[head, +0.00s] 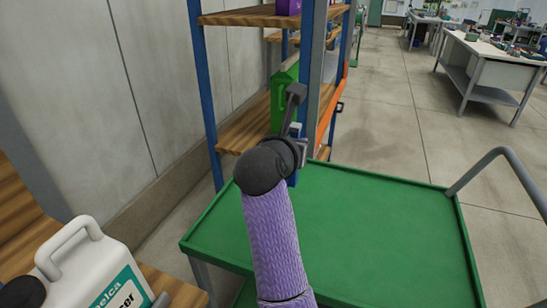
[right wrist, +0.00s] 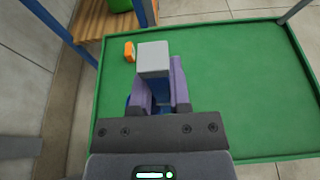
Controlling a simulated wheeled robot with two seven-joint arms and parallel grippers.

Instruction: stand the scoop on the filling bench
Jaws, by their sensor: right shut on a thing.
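My right gripper (right wrist: 165,82) is shut on a block-like thing with a pale grey top (right wrist: 153,58) and blue sides, seen between the purple fingers in the right wrist view. I take it for the scoop; its full shape is hidden. In the head view my right arm reaches up the middle, and its hand (head: 299,152) is over the far left part of a green-topped table (head: 370,235). A bit of blue shows below the hand. A wooden bench (head: 183,292) stands at the lower left; I cannot tell which surface is the filling bench. My left gripper is out of view.
A white jug (head: 95,270) stands on the wooden bench. A shelf rack with blue posts (head: 205,95) and a green can (head: 284,90) rises just behind the hand. A small orange piece (right wrist: 129,52) shows beside the held thing. The green tabletop is largely clear, with a raised rim.

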